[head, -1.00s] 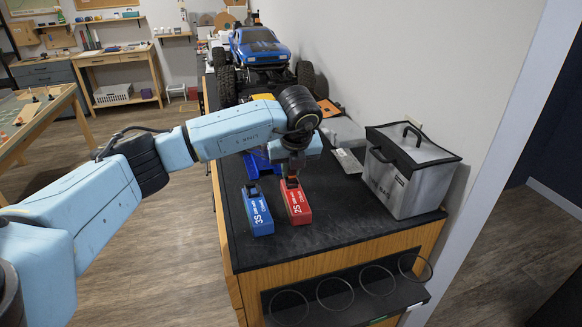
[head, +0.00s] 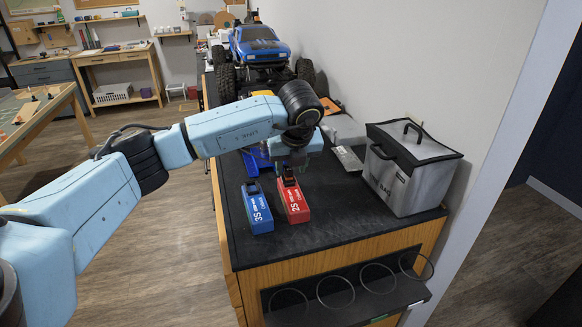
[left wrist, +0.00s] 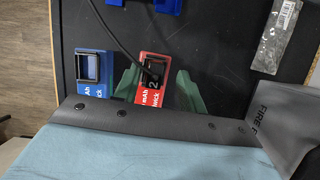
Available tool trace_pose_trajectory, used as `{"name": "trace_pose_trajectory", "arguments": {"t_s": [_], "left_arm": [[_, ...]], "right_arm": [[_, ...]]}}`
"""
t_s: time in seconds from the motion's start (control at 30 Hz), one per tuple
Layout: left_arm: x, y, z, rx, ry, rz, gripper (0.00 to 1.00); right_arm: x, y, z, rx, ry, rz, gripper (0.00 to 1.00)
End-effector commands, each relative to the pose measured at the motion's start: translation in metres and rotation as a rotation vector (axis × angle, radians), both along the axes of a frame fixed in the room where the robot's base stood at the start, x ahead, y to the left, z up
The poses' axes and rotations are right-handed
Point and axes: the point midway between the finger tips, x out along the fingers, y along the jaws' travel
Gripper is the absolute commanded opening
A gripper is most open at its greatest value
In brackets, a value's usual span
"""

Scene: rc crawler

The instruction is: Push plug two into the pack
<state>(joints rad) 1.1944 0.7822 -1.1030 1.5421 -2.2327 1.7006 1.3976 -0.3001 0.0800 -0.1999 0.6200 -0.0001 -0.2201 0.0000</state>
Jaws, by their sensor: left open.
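The red 2S pack (head: 295,206) lies on the dark bench top. Black plug two (left wrist: 152,72), marked 2, sits at the pack's socket end, with a black cable (left wrist: 112,37) running away from it. How deep it sits cannot be told. My left gripper (left wrist: 157,87) is open; in the left wrist view its green fingers show on either side of the red pack, apart from the plug. In the head view the left gripper (head: 291,163) is just above and behind the plug. My right gripper is not in view.
A blue 3S pack (head: 258,212) with a black connector lies left of the red one. A grey lidded bag (head: 398,180) stands at right. A blue stand (head: 254,160) and the crawler truck (head: 262,50) are farther back.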

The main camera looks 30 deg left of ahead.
Motion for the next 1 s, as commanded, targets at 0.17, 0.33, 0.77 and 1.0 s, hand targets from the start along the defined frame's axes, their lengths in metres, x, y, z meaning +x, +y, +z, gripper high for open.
{"name": "trace_pose_trajectory", "arguments": {"t_s": [0.17, 0.33, 0.77, 1.0], "left_arm": [[-0.009, -0.011, 0.039, -0.001, -0.014, -0.002, 0.41], [-0.019, -0.021, 0.076, -0.001, -0.016, -0.003, 0.41], [-0.031, -0.032, 0.116, 0.0, -0.015, 0.0, 0.41], [-0.031, -0.032, 0.116, 0.0, -0.015, 0.0, 0.41]], "right_arm": [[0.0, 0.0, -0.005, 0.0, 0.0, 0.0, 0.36], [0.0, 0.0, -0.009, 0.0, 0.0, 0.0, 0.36], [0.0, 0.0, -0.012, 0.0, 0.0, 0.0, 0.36], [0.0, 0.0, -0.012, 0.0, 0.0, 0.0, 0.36]]}}
